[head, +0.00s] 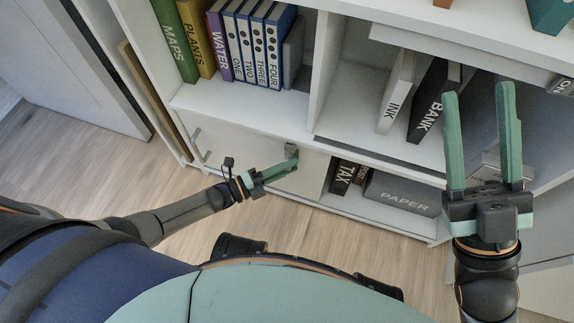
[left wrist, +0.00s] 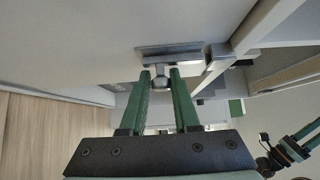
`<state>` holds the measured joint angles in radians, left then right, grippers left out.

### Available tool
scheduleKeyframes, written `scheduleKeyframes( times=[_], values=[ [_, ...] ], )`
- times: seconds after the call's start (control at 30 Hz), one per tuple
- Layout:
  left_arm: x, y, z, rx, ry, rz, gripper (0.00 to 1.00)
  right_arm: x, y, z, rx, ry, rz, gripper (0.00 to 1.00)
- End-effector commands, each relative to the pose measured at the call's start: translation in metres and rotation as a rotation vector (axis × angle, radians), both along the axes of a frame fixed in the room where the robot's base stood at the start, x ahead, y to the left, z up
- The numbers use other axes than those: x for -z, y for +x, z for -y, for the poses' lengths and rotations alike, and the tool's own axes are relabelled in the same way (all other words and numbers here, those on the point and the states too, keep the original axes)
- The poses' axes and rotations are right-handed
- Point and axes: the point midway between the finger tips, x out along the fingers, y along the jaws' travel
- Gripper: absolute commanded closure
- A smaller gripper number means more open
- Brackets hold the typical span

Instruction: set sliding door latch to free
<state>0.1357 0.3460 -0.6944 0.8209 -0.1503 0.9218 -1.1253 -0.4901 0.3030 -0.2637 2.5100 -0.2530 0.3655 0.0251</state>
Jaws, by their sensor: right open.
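The white sliding door (head: 238,152) closes the lower left bay of the shelf desk. A small grey latch (head: 291,151) sits near its right edge. In the left wrist view, the latch shows as a grey metal plate with a bar (left wrist: 175,52) and a rounded knob (left wrist: 160,76). My left gripper (head: 294,164) is at the latch, its fingertips on either side of the knob. The fingers are partly apart; I cannot tell whether they touch the knob. My right gripper (head: 478,92) is open and empty, raised in front of the right shelves.
Books stand on the upper left shelf, among them a green one (head: 169,42). An INK book (head: 396,92) and BANK book (head: 427,103) lean in the middle bay. A grey PAPER box (head: 401,194) sits below. Bare wood floor (head: 300,238) lies in front.

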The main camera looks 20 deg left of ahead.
Motion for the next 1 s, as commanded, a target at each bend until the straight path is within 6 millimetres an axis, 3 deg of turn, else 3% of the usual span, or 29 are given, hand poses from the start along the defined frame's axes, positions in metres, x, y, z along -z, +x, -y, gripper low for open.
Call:
scheduleKeyframes(
  times=[0.1, 0.47, 1.0],
  values=[
    [0.005, -0.001, -0.002, -0.004, 0.009, -0.010, 0.62, 0.001, 0.000, 0.000, 0.000, 0.000, 0.000, 0.50],
    [0.003, -0.009, -0.009, -0.003, 0.007, -0.009, 0.62, -0.003, 0.000, 0.000, -0.001, 0.001, -0.001, 0.50],
    [0.003, -0.078, -0.084, -0.003, 0.007, -0.008, 0.62, -0.020, -0.001, 0.002, -0.010, 0.012, 0.006, 0.50]
  ],
)
